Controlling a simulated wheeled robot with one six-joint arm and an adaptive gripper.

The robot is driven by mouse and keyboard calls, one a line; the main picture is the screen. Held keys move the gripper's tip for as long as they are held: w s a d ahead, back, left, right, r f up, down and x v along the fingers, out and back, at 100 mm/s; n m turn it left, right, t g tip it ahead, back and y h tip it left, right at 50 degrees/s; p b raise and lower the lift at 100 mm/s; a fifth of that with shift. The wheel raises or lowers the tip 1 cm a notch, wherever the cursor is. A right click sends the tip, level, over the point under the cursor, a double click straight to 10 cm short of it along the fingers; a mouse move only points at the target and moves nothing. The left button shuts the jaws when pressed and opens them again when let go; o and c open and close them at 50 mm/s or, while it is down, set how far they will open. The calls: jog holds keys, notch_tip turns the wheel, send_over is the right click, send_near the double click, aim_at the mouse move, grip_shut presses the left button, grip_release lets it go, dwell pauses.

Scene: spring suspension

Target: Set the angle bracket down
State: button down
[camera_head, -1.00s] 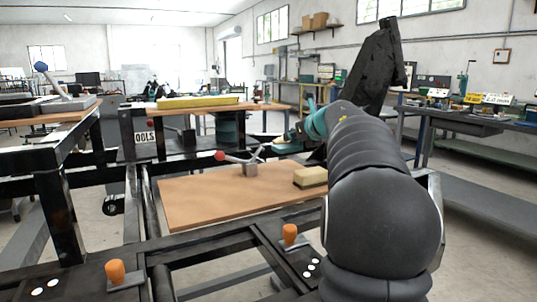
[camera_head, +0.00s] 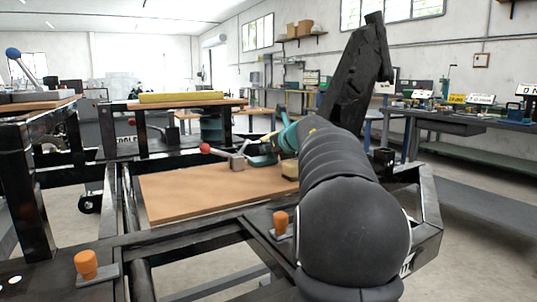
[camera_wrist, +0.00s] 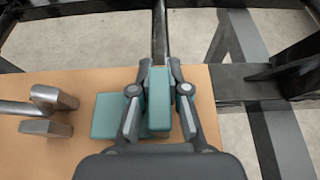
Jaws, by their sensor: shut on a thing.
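The angle bracket is teal. In the wrist view its upright part (camera_wrist: 159,100) sits between my fingers and a flat part (camera_wrist: 110,117) spreads left over the brown board. My gripper (camera_wrist: 159,76) is shut on the upright part. In the head view my gripper (camera_head: 266,150) is low over the far side of the board (camera_head: 200,194), just right of the metal clamp with a red ball handle (camera_head: 238,161). I cannot tell whether the bracket touches the board. My arm hides part of the board's right side.
The metal clamp also shows left of the bracket in the wrist view (camera_wrist: 48,112). Orange knobs (camera_head: 86,264) stand on the near black frame. The board's near left part is clear.

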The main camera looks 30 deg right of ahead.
jog(key=c, duration=1.6)
grip_release()
jog(key=shift+f, duration=0.15)
jog(key=o, duration=0.4)
jog(key=shift+o, duration=0.2)
jog(key=shift+s+r, duration=0.2)
jog(key=shift+r, duration=0.1)
jog(key=v, duration=1.1)
jog(key=shift+s, duration=0.35)
